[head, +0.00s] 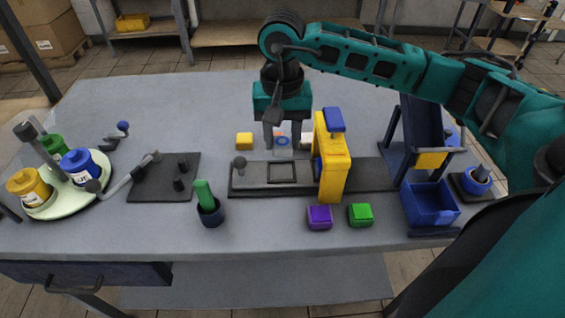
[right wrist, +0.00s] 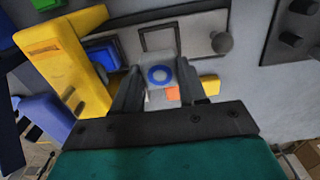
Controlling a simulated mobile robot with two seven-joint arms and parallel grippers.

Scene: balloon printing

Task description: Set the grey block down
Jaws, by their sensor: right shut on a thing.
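My right gripper (head: 283,141) hangs over the table just behind the dark base plate with the square frame (head: 282,172). It is shut on a light grey block (right wrist: 158,76) with a blue ring on its face. The block sits between the two fingertips, which also show in the right wrist view (right wrist: 160,88). In the head view the grey block (head: 282,142) is partly covered by the fingers. I cannot tell whether it touches the table. My left gripper is not in view.
A yellow press (head: 333,170) stands right of the gripper. A yellow block (head: 244,141) and an orange block (right wrist: 173,94) lie close by. Purple (head: 319,217) and green (head: 360,214) blocks and a blue bin (head: 431,205) are in front. The back left table is clear.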

